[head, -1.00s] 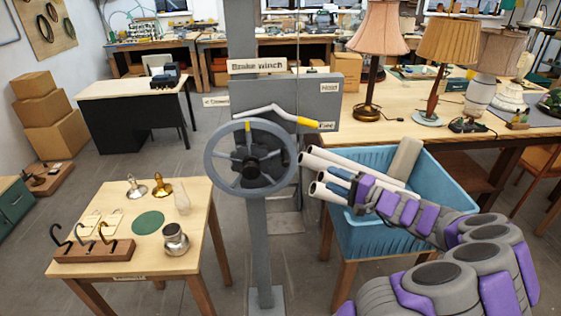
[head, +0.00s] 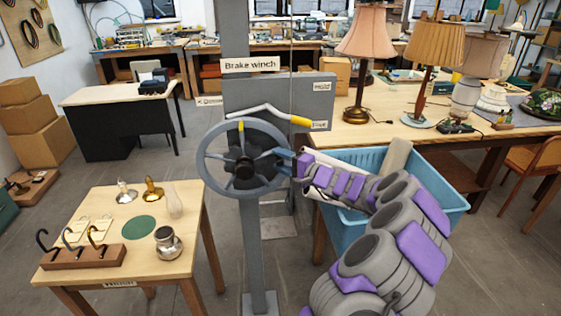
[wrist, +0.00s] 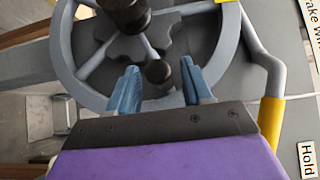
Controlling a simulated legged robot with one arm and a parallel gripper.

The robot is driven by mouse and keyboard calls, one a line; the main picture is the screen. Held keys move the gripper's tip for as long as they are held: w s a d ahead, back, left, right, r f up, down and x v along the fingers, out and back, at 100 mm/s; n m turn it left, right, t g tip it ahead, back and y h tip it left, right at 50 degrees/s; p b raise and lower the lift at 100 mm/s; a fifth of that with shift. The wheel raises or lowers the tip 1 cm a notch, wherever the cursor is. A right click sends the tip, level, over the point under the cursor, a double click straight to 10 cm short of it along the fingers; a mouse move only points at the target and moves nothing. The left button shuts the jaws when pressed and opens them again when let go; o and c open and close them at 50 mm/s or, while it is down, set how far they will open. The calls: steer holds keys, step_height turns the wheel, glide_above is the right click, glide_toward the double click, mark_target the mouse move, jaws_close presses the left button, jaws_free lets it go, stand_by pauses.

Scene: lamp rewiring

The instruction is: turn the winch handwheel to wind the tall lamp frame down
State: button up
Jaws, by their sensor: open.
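The grey winch handwheel (head: 206,166) stands upright on the post in the head view, with a yellow mark at the top of its rim. It also shows in the wrist view (wrist: 62,45), with spokes and a dark hub. My gripper (head: 284,163) is at the wheel's right side. In the wrist view my gripper (wrist: 158,82) has its two blue fingers apart, with a dark round knob (wrist: 158,72) showing between or just beyond them. I cannot tell whether the fingers touch it. The tall lamp frame cannot be made out.
The brake winch box (head: 265,92) carries a lever with a yellow grip (head: 300,121) just above my gripper. A blue crate (head: 440,200) with white tubes stands behind my arm. A small table (head: 100,215) with lamp parts is at the left; open floor lies beyond it.

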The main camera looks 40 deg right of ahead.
steer(key=shift+w+a+r, duration=0.2)
steer(key=shift+w+a, duration=0.4)
steer(key=shift+a, duration=0.2)
steer(key=shift+w+d+f, duration=0.1)
steer(key=shift+d+f, duration=0.1)
steer(key=shift+d, duration=0.7)
steer(key=shift+d+f, duration=0.15)
steer(key=shift+d, duration=0.4)
steer(key=shift+c, duration=1)
steer(key=shift+a+r, duration=0.2)
steer(key=shift+a, duration=0.7)
steer(key=c, duration=0.5)
steer(key=shift+a, duration=0.15)
steer(key=shift+c, duration=0.4)
jaws_close()
steer(key=shift+d, duration=0.2)
